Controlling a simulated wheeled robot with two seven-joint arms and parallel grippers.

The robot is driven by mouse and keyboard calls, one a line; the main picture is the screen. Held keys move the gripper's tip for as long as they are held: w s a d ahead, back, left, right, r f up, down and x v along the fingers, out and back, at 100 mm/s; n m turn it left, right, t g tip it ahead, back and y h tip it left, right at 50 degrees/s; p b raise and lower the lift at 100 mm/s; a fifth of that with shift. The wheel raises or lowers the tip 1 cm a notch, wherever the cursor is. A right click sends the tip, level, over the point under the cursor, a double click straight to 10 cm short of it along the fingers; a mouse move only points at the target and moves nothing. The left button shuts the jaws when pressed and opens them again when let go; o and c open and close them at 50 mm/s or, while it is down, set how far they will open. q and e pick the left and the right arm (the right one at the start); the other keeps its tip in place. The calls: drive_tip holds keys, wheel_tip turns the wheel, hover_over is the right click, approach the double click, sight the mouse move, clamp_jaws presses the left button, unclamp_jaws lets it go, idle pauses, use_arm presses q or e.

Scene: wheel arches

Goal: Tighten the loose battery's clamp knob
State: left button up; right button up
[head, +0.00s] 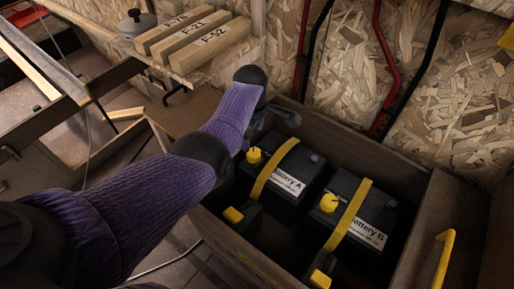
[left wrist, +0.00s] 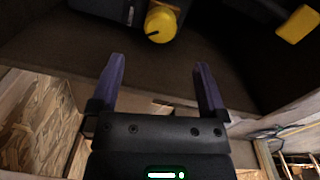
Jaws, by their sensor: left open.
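Battery A (head: 285,175), a black block with a yellow strap (head: 273,167) and a round yellow knob (head: 254,155), stands in a wooden box. Battery B (head: 364,212), strapped likewise, stands right of it with its own yellow knob (head: 329,203). I cannot tell which battery is loose. My left gripper (head: 256,134), partly hidden by its purple-sleeved arm, is at the far left end of battery A. In the left wrist view my left gripper (left wrist: 160,68) is open and empty. A yellow knob (left wrist: 160,24) with a dark mark is beyond its fingertips, apart from them.
The box wall (head: 350,140) rises behind the batteries. Yellow-topped black blocks (head: 233,214) sit at their near ends. A yellow handle (head: 443,262) is at the right. A shelf at the back left holds labelled wooden blocks (head: 212,46) and a grey lidded pot (head: 135,22). Red and black cables run along the chipboard wall.

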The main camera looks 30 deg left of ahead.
sight(253, 153)
use_arm(q)
wheel_tip(253, 153, down, 9)
drive_tip(key=b, duration=0.5)
drive_tip(key=shift+r, duration=0.25)
drive_tip(key=shift+c, duration=0.8)
drive_tip(key=c, duration=1.1)
use_arm(e)
drive_tip(key=shift+g, duration=0.4)
drive_tip(key=x, duration=0.5)
drive_tip(key=shift+s+f, duration=0.1)
drive_tip(key=shift+s, duration=0.2)
